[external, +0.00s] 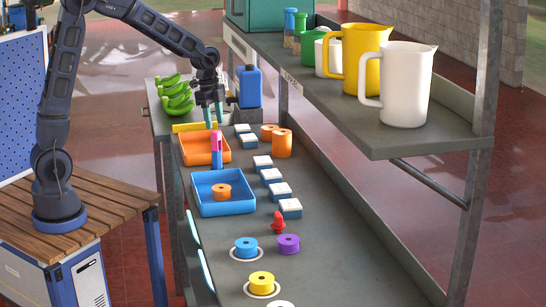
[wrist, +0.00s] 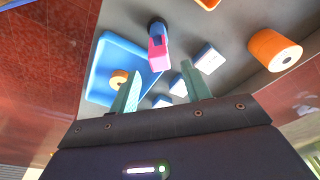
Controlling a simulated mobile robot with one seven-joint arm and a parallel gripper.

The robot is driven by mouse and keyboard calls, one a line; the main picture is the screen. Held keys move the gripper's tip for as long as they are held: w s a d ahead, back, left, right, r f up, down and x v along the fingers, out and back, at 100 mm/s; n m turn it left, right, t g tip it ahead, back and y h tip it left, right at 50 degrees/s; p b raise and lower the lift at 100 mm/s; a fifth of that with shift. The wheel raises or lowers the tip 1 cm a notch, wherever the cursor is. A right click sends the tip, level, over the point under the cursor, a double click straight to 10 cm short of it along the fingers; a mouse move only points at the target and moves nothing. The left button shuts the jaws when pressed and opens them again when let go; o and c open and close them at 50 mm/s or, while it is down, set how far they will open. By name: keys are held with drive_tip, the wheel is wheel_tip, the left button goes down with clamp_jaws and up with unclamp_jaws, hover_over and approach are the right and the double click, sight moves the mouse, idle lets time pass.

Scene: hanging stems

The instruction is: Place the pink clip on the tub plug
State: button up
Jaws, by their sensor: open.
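The pink clip (external: 216,142) is pink above and blue below. It stands roughly upright between the orange and blue trays. In the wrist view the pink clip (wrist: 158,60) shows just beyond the fingertips, with a dark rounded part at its far end. My gripper (external: 213,124) is open and empty, fingers pointing down just above the clip. In the wrist view my gripper (wrist: 162,70) has its two green fingers spread to either side of the clip. A red knobbed piece (external: 278,224) stands on the bench right of the blue tray; I cannot tell whether it is the tub plug.
The blue tray (external: 225,210) holds an orange ring (external: 221,191); the orange tray (external: 222,158) is behind it. Several white-and-blue boxes (external: 271,175) line the bench, with an orange roll (external: 282,144) behind. Blue, purple and yellow (external: 262,283) spools stand nearer. A shelf (external: 425,145) overhangs at right.

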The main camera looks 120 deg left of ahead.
drive_tip(key=shift+s+r, duration=0.2)
drive_tip(key=shift+r, duration=0.95)
drive_tip(key=shift+s+r, duration=0.15)
drive_tip(key=shift+r, duration=1)
drive_tip(key=shift+w+d+r, duration=0.1)
drive_tip(key=shift+d, duration=0.05)
drive_tip(key=w+d+r, duration=0.2)
drive_tip(key=d+r, duration=0.1)
drive_tip(key=d, duration=0.6)
drive_tip(key=w+d+r, duration=0.2)
drive_tip(key=d, duration=0.6)
drive_tip(key=w+d+r, duration=0.2)
drive_tip(key=d+r, duration=0.1)
drive_tip(key=d, duration=0.6)
drive_tip(key=s+d+t, duration=0.1)
drive_tip(key=s+d, duration=0.5)
drive_tip(key=d, duration=0.5)
drive_tip(key=s+d+t, duration=0.1)
drive_tip(key=s+d, duration=0.5)
drive_tip(key=d, duration=0.6)
drive_tip(key=shift+s+f+t, duration=0.15)
drive_tip(key=shift+f+t, duration=0.25)
drive_tip(key=shift+f, duration=0.05)
